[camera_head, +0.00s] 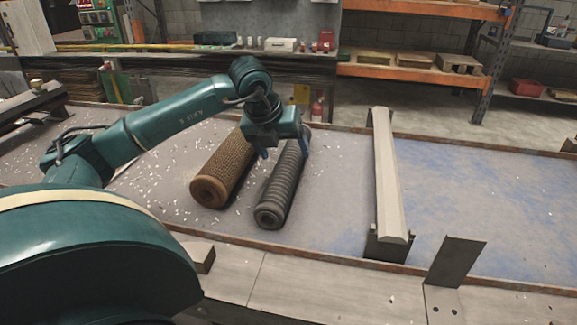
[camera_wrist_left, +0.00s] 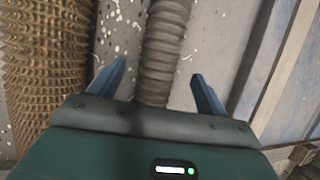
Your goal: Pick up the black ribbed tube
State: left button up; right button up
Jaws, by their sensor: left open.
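The black ribbed tube (camera_head: 279,191) lies on the grey table top, its near end toward me. Its far part is partly hidden by my left gripper (camera_head: 284,150), which is over that part. In the left wrist view the ribbed tube (camera_wrist_left: 165,50) runs between the two blue fingers of my left gripper (camera_wrist_left: 157,88). The fingers are open, one on each side of the tube, with a gap on both sides. I cannot tell how far down they reach. My right gripper is in neither view.
A brown mesh tube (camera_head: 222,170) lies close to the left of the ribbed tube; it also shows in the left wrist view (camera_wrist_left: 42,70). A pale beam (camera_head: 389,180) lies across the table to the right. White chips are scattered about. The blue-stained area at right is clear.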

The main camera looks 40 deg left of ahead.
aim_at(286, 156)
pick_arm(q)
jog(key=x, duration=0.4)
jog(key=shift+f, duration=0.15)
jog(key=shift+c, duration=0.4)
jog(key=c, duration=1.1)
jog(key=shift+c, duration=0.2)
